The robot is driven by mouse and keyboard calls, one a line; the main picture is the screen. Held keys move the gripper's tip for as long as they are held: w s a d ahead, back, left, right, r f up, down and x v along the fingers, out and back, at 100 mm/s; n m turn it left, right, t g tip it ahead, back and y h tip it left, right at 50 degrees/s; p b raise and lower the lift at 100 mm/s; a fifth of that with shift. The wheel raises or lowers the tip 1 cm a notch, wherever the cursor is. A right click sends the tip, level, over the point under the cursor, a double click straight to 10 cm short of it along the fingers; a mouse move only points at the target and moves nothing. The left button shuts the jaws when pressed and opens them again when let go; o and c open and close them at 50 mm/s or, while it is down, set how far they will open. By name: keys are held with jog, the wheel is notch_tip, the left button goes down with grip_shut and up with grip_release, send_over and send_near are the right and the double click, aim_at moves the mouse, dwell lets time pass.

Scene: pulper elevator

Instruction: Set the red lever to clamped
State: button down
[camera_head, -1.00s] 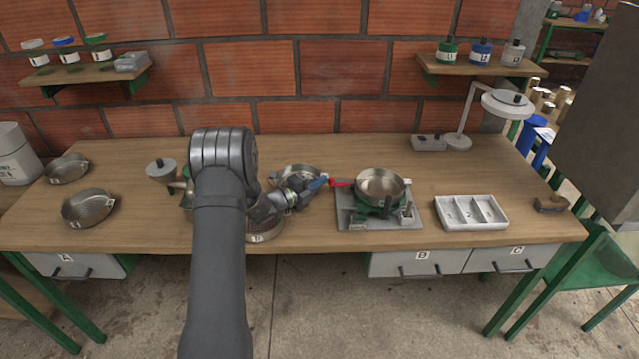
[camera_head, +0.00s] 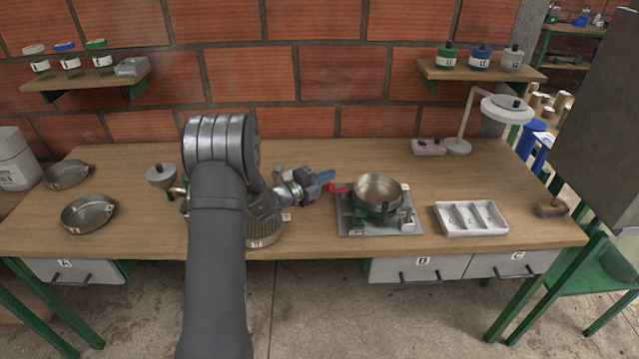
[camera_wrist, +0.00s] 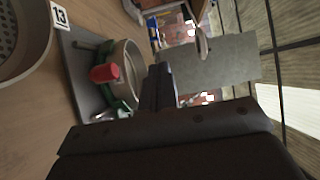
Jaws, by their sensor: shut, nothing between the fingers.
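The red lever (camera_head: 341,187) sticks out to the left from a round metal pan (camera_head: 378,188) on a green holder, which stands on a grey base plate (camera_head: 352,229). In the wrist view the red lever's end (camera_wrist: 104,73) points toward the camera, in front of the pan (camera_wrist: 130,60) and its green ring. My gripper (camera_head: 328,176) is shut and empty, just left of the lever's end and slightly above it in the head view. I cannot tell whether its tip touches the lever. In the wrist view the dark shut fingers (camera_wrist: 160,84) are right of the lever.
A sieve (camera_head: 266,230) stands left of the plate, partly behind my arm. A white divided tray (camera_head: 471,218) lies to the right. Two metal pans, one of them a near pan (camera_head: 88,213), are at the far left. A lamp (camera_head: 459,146) stands at the back. Bare tabletop lies behind the pan.

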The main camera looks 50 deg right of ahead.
jog(key=s+r, duration=0.5)
jog(key=s, duration=0.3)
jog(key=shift+s+d+r, duration=0.2)
jog(key=shift+s+d, duration=0.05)
jog(key=shift+s, duration=0.15)
jog(key=w+f, duration=0.7)
jog(key=w, duration=0.5)
jog(key=s+f+n+t, duration=0.1)
jog(key=s+n+t, duration=0.1)
jog(key=s+t, duration=0.1)
jog(key=s+a+f+t, duration=0.1)
jog(key=s, duration=0.1)
jog(key=shift+f+n+t+h, duration=0.3)
jog(key=shift+n+h, duration=0.1)
jog(key=shift+s+a+f+n+t+y, duration=0.2)
jog(key=shift+s+a+f+n+t, duration=0.25)
jog(key=shift+t, duration=0.25)
jog(key=shift+s+a+f+n+t+y, duration=0.2)
jog(key=shift+s+a+f+n+t, duration=0.15)
jog(key=shift+s+n+t, duration=0.25)
jog(key=shift+w+d+r+m, duration=0.1)
jog(key=shift+w+r+m, duration=0.05)
jog(key=shift+w+m, duration=0.1)
